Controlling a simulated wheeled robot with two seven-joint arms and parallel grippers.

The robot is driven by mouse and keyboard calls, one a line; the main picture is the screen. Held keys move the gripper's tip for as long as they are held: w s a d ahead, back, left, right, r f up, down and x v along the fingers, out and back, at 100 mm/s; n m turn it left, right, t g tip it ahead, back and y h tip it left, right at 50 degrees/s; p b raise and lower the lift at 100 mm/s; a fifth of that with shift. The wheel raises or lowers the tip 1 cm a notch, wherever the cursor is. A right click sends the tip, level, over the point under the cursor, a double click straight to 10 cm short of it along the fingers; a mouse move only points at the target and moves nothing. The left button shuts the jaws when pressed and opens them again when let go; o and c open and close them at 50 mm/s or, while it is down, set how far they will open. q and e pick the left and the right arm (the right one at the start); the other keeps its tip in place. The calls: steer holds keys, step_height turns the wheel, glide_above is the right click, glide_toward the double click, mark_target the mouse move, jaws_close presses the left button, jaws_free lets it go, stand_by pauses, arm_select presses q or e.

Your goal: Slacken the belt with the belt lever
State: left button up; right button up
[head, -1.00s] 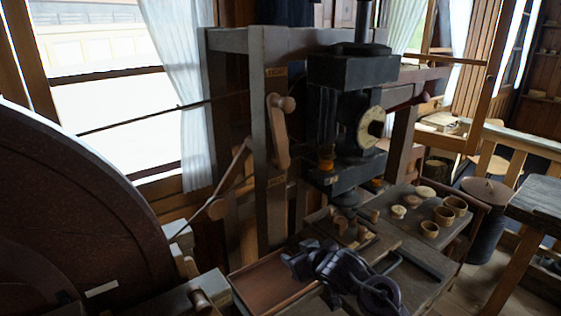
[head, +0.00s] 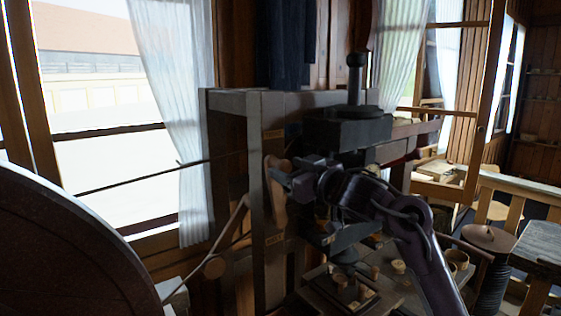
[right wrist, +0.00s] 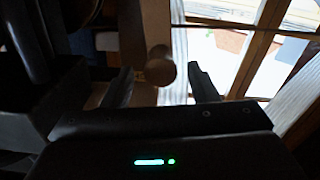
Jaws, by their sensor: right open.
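The belt lever (head: 278,208) is a pale wooden bar on the dark upright of the machine frame. Its round wooden knob (right wrist: 160,66) shows in the right wrist view between my two fingers, with gaps on both sides. My right gripper (head: 272,170) is open at the lever's top end and hides most of the knob in the head view. The belt (head: 150,173) runs as a thin dark line from the big wheel (head: 60,240) toward the frame (head: 258,130). My left gripper is not in view.
The black press head (head: 350,130) stands right behind my right arm. Below it, small wooden pieces and cups (head: 458,260) stand on the bench. A window with a white curtain (head: 170,90) is behind the frame at the left.

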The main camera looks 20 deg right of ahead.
steer(key=shift+p+x, duration=0.5)
steer(key=shift+x, duration=1.3)
steer(key=shift+a, duration=0.1)
jaws_close()
